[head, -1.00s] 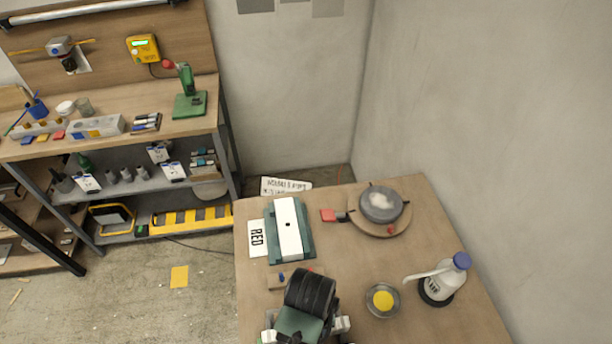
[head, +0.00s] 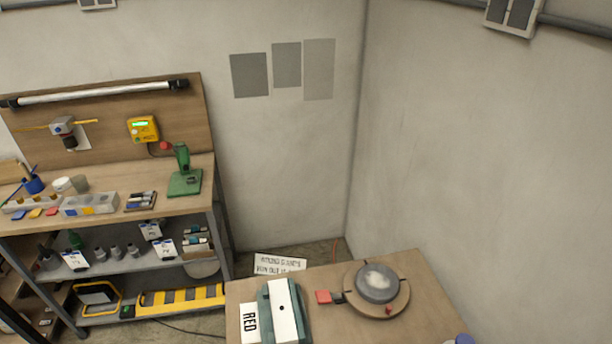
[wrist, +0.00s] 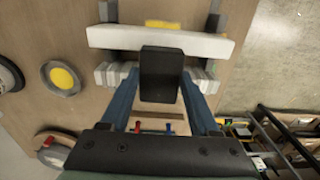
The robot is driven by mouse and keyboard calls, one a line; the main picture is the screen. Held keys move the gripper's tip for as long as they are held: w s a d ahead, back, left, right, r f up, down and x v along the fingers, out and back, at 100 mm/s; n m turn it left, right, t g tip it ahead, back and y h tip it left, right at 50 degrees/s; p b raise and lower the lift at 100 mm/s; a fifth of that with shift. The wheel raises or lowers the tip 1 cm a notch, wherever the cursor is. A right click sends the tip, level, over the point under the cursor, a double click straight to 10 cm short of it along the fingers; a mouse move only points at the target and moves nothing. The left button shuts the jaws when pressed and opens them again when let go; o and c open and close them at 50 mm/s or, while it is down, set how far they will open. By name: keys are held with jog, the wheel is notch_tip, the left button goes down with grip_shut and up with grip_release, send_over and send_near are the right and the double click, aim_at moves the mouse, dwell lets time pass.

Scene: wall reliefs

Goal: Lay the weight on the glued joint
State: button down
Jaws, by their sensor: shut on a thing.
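In the wrist view my gripper (wrist: 160,92) has its two blue fingers shut on a dark block (wrist: 160,75), which looks like the weight. The block is in front of pale bars over the table. One long white bar (wrist: 160,40) crosses behind its top edge, with grey supports near both ends. A second, ribbed pale piece (wrist: 206,78) shows on both sides of the block, its middle hidden. These bars look like the jointed work. I cannot tell whether the block touches them, and no glue line is visible. The head view does not show my gripper.
A dish with a yellow centre (wrist: 62,78) lies left in the wrist view. A workbench (head: 110,195) stands left.

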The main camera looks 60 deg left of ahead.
jog(key=shift+f, duration=0.45)
jog(key=shift+c, duration=0.6)
grip_release()
jog(key=shift+r, duration=0.1)
